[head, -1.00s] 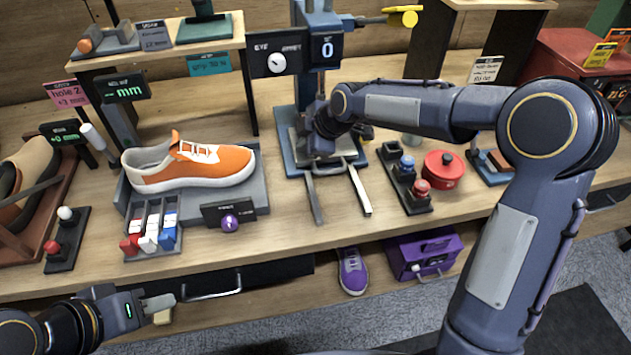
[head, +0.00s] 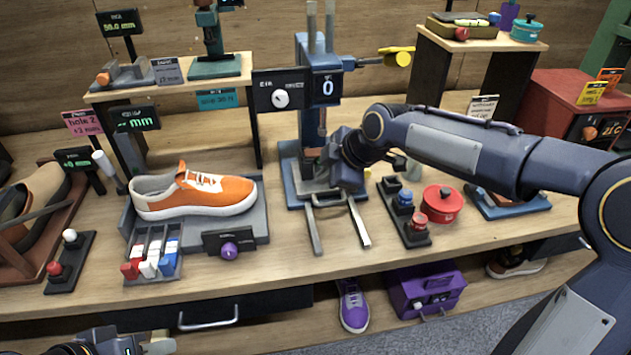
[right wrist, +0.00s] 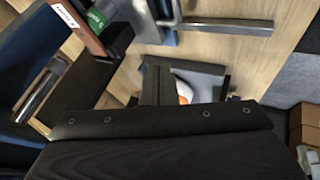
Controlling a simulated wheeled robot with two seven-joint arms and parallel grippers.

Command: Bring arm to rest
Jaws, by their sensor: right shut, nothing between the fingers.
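My right arm reaches in from the right in the head view. My right gripper (head: 334,172) is over the base of the blue eyelet press (head: 290,165), shut with nothing in it; the arm's wrist partly hides it. In the right wrist view the dark gripper (right wrist: 158,88) shows above the bench, in front of a grey block. My left gripper (head: 158,346) is at the bottom left edge of the head view, low in front of the bench.
An orange sneaker (head: 205,192) sits on a grey stand left of the press. Two metal bars (head: 359,222) project from the press. A purple sneaker (head: 353,306) lies on the lower shelf.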

